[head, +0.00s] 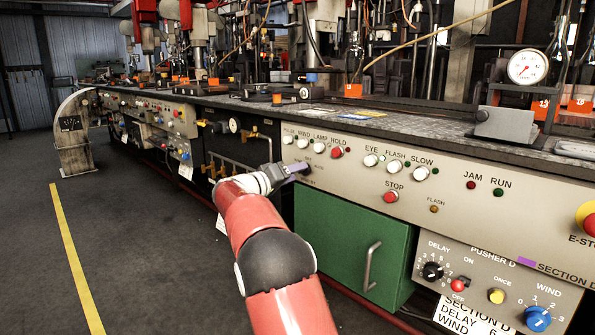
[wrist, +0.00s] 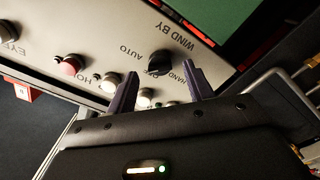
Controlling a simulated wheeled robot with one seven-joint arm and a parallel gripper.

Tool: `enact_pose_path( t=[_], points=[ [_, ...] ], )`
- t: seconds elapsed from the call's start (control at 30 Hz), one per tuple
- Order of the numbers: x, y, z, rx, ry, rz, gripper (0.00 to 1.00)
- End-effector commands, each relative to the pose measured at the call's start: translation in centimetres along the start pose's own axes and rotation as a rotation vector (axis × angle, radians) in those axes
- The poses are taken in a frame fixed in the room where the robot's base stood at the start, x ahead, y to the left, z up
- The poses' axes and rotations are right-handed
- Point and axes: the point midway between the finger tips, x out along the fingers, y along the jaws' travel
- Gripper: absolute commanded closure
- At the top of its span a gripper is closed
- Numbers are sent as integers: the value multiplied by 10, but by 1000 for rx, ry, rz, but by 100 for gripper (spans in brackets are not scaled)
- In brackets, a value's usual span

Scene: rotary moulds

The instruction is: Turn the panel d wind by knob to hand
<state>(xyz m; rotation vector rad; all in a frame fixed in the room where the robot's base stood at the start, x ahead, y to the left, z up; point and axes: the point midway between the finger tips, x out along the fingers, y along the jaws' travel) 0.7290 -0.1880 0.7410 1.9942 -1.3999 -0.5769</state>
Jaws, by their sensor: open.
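The wind by knob (wrist: 160,63) is a small black rotary knob on the beige panel (wrist: 215,15), seen upside down in the wrist view between the printed words AUTO and HAND, with WIND BY beside it. Which word its pointer faces is too dark to tell. My gripper (wrist: 162,70) is open, with one dark finger on either side of the knob; I cannot tell if either finger touches it. In the head view my gripper (head: 298,168) is at the left part of the panel, below the lamp and hold buttons, and hides the knob.
A green cabinet door (head: 340,238) with a bar handle (head: 371,266) is under the panel. White buttons and a red hold button (head: 337,152) are just above the gripper. A red stop button (head: 390,196) is to the right. Pipes (head: 222,160) are left of it. The floor at left is clear.

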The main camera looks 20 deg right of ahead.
Motion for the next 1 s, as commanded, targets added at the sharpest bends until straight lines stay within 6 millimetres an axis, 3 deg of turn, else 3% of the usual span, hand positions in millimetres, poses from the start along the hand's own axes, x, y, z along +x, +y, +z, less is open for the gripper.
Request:
enact_pose_path(
  t=[0.2, 0.53, 0.87, 1.0],
  points=[
    [26, 0, 0, -1, 0, 0, 48],
    [30, 0, 0, -1, 1, -2, 48],
    [30, 0, 0, -1, 0, -2, 90],
    [30, 0, 0, -3, 0, -2, 93]
  ],
)
